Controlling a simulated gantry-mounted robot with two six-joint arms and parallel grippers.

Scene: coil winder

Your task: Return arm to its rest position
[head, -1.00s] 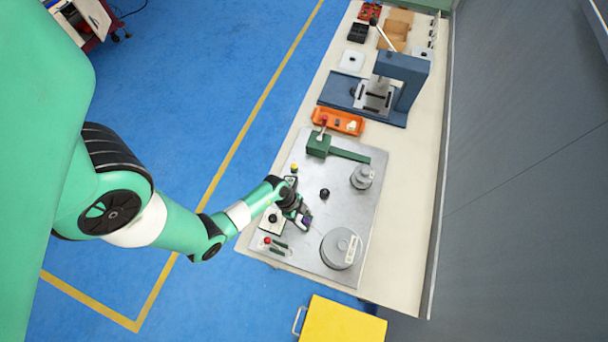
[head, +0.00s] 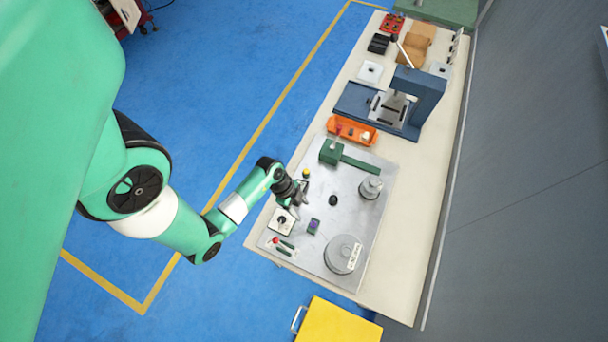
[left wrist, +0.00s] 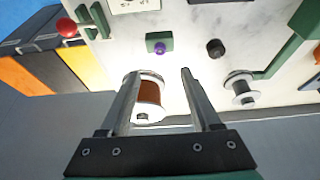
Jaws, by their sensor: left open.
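My left arm reaches in from the left in the head view. Its gripper (head: 297,208) is above the left side of the grey metal plate (head: 325,265), open and empty. In that view the open fingers (left wrist: 158,76) frame a spool with a copper-coloured winding (left wrist: 148,92), with nothing gripped. My right gripper is not in view.
Behind are an orange tray (head: 352,131) and a blue press (head: 420,95). A yellow box (head: 338,322) is in front. Blue floor lies left.

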